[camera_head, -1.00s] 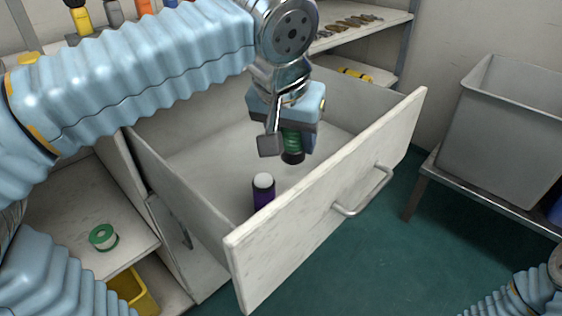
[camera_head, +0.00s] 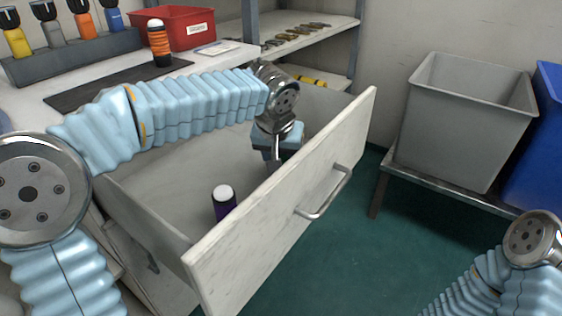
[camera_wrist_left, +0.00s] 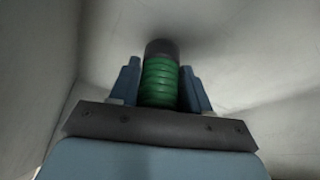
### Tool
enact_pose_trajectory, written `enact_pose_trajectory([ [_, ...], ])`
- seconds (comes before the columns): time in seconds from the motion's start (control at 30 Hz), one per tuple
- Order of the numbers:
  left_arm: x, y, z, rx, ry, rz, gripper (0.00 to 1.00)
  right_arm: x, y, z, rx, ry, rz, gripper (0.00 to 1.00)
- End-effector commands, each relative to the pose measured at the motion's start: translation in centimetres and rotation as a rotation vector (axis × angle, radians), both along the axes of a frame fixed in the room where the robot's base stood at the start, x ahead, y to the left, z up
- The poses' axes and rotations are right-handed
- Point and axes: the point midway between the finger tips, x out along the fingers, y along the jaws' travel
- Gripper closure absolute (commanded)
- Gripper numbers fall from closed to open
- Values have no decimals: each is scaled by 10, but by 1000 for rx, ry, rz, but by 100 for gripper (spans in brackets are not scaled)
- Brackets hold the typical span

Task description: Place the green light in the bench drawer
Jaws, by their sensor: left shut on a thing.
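My left gripper (camera_head: 276,158) is down inside the open bench drawer (camera_head: 285,200), near its far right side. In the left wrist view the left gripper (camera_wrist_left: 160,88) is shut on the green light (camera_wrist_left: 160,82), a ribbed green cylinder with a dark end. The dark end points at the pale drawer floor; whether it touches cannot be told. The head view hides the green light behind the gripper and drawer front. A purple light with a white cap (camera_head: 223,200) stands upright in the drawer, nearer the front left. My right gripper is out of view.
The bench top holds a rack of several lights (camera_head: 70,35), an orange light (camera_head: 158,45), a dark mat (camera_head: 110,82) and a red bin (camera_head: 180,28). Grey (camera_head: 465,120) and blue (camera_head: 540,140) bins stand at the right. A shelf (camera_head: 310,35) is behind.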

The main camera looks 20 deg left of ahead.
Motion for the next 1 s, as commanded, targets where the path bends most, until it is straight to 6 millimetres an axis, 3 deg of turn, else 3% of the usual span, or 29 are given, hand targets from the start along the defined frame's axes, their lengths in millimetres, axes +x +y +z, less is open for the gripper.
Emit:
enact_pose_trajectory([
  [0.07, 0, 0, -9, -1, 0, -1, 95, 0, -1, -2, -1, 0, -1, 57],
  [0.37, 0, 0, -12, -1, -1, 0, 95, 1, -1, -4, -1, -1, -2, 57],
  [0.4, 0, 0, -12, -1, -1, 0, 50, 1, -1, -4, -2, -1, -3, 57],
  [0.57, 0, 0, -11, -1, 0, 0, 27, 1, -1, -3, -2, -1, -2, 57],
  [0.83, 0, 0, -9, -1, -1, 0, 27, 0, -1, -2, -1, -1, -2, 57],
  [1.0, -6, -1, 9, -1, -5, 0, 27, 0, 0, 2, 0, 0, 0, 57],
])
